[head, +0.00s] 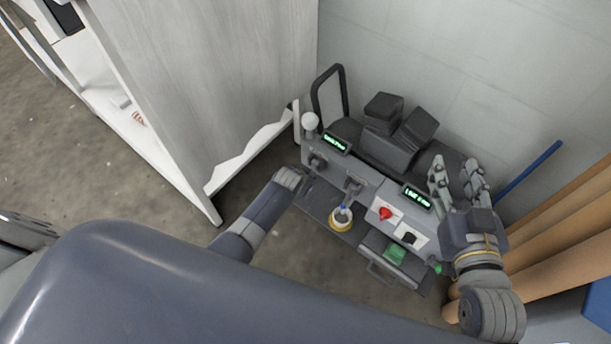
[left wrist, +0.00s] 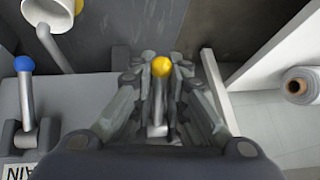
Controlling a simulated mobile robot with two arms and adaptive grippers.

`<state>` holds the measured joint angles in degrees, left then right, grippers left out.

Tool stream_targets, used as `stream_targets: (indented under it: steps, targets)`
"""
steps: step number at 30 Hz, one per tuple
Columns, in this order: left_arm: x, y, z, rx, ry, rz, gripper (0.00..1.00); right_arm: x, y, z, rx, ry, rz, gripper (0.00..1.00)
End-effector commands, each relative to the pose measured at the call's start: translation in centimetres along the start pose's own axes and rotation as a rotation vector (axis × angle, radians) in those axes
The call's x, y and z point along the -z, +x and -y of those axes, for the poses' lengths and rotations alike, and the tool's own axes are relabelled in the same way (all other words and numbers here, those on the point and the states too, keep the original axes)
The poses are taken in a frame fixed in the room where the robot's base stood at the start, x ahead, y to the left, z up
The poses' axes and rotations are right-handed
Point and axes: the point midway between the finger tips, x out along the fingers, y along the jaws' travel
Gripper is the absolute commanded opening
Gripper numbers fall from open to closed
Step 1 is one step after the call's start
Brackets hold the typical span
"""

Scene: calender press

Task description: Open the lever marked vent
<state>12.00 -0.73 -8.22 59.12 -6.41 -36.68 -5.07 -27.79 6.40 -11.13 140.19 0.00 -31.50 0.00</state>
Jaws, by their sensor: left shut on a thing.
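In the left wrist view, a lever with a yellow ball knob (left wrist: 161,67) stands between the fingers of my left gripper (left wrist: 160,85), which is shut on it. A second lever with a blue ball knob (left wrist: 24,64) stands to the left. A label at its base is only partly in view, upside down, ending in "AIN". No "vent" label is readable. In the head view, my left arm reaches the left end of the grey press (head: 365,190), and its fingers are hard to make out. My right gripper (head: 457,174) is open and empty above the right end.
The press carries a red knob (head: 386,213), a green button (head: 395,254) and small lit displays (head: 417,197). A white cabinet (head: 215,80) stands left; brown rolls (head: 560,230) stand right.

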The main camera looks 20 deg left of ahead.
Motion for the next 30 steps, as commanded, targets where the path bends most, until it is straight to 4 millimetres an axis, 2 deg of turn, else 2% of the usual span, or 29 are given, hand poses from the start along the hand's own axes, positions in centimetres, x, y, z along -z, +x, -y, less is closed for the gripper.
stream_targets:
  steps: [8, 15, 21, 30]
  targets:
    - [0.2, -0.7, -0.1, -0.005, 0.015, 0.082, 0.00, -6.0, -2.1, -0.8, -0.019, -0.001, 0.321, 0.40]
    - [0.3, -1.1, 0.0, -0.006, 0.031, 0.163, 0.00, -10.3, -5.2, -1.5, -0.034, 0.002, 0.565, 0.40]
    - [0.4, -1.6, 0.1, -0.007, 0.047, 0.240, 0.00, -12.8, -7.9, -1.8, -0.043, 0.005, 0.726, 0.40]
    - [0.7, -2.2, 0.2, -0.009, 0.071, 0.362, 0.00, -14.5, -10.2, -2.0, -0.051, 0.009, 0.848, 0.40]
